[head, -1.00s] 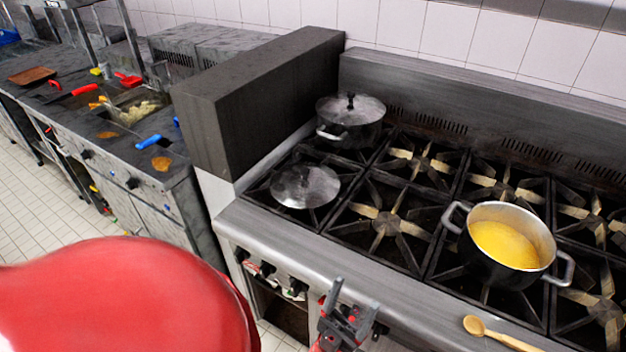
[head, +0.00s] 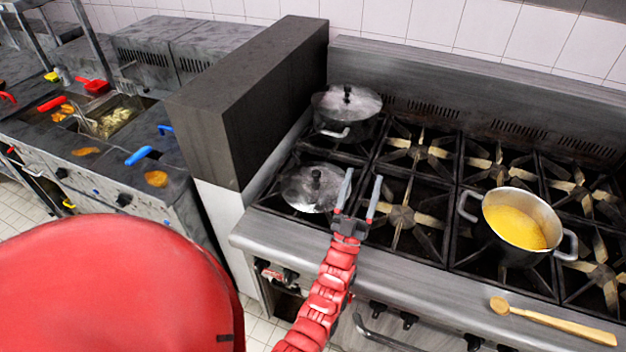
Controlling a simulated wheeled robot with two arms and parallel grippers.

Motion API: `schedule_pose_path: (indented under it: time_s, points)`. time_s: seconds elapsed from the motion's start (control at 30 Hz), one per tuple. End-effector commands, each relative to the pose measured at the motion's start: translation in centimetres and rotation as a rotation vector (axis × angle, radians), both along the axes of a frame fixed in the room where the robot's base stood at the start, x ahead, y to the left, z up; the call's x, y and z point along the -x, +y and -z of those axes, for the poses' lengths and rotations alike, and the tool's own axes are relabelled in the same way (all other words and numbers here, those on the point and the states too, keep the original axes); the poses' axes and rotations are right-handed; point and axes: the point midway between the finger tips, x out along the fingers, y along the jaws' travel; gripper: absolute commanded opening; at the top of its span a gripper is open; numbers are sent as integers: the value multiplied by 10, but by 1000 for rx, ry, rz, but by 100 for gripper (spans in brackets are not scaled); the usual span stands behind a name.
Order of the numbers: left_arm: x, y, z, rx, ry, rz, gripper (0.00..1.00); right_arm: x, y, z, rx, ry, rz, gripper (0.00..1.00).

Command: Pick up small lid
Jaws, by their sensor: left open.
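The small lid (head: 308,190) is a round metal lid with a dark knob. It lies on the front left burner grate of the stove. My left gripper (head: 361,193) is open, its two grey fingers pointing toward the back of the stove. The fingers show just right of the lid, close to its right edge in the picture. Nothing shows between them. I cannot tell how high they are above the grate. My right gripper does not show.
A dark pot with a metal lid (head: 346,104) stands on the burner behind. A pot of yellow food (head: 515,219) stands to the right. A wooden spoon (head: 552,321) lies on the stove's front edge. A tall dark block (head: 247,98) borders the stove's left side.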

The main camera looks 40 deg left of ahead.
Motion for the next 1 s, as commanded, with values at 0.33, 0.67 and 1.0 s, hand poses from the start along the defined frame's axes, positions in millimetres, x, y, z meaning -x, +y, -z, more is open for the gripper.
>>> schedule_pose_path:
  time_s: [0.33,0.67,1.0]
  points:
    - [-151,71,16,141,429,-35,72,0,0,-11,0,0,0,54]
    - [-260,133,30,244,1130,77,72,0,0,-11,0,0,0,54]
    - [-162,170,-8,196,1905,161,72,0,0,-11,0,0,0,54]
